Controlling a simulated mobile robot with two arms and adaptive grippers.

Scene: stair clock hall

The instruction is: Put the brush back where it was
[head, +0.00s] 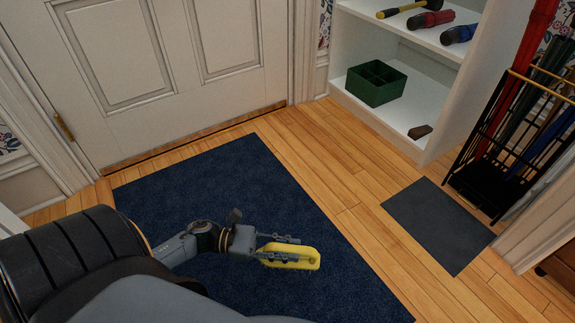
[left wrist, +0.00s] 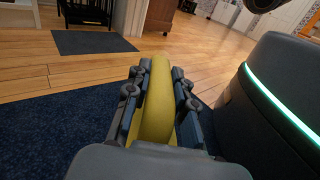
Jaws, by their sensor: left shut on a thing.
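A yellow brush (head: 298,262) is held in my left gripper (head: 285,250), above the dark blue rug. In the left wrist view the brush (left wrist: 158,100) sits lengthwise between the two fingers of the left gripper (left wrist: 155,95), which are shut on it. Its bristles show faintly along its lower edge in the head view. My right gripper is not in view.
A black umbrella stand (head: 480,185) and grey mat (head: 438,224) are at right. The blue rug (head: 220,175) lies before a closed door (head: 165,60).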

